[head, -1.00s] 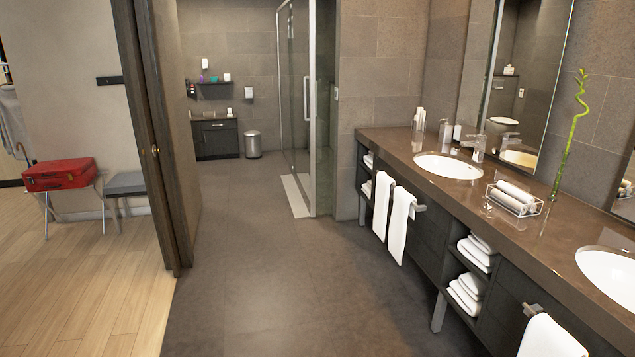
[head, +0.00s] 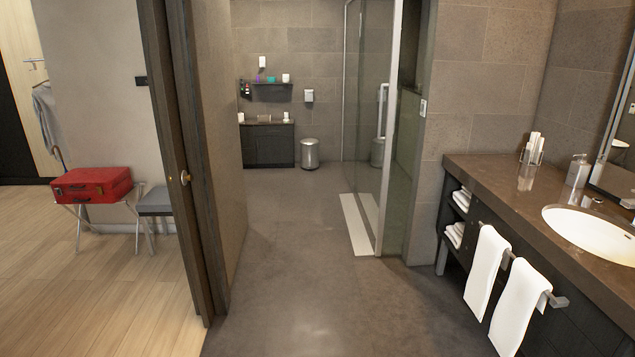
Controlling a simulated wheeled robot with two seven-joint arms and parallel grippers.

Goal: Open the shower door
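The glass shower door (head: 369,110) stands right of centre in the head view, at the far end of the grey floor. A vertical metal handle (head: 381,108) is on it, near the tall pale metal edge post (head: 391,130). I cannot tell for certain whether the door is shut or ajar. A white threshold strip (head: 355,224) lies on the floor at its foot. Neither of my grippers shows in the head view.
A vanity counter (head: 500,190) with a sink and white towels runs along the right. A dark wooden door frame (head: 180,160) stands at left. A trash bin (head: 310,154) and a dark cabinet (head: 268,146) are at the back. The grey floor (head: 300,270) between is clear.

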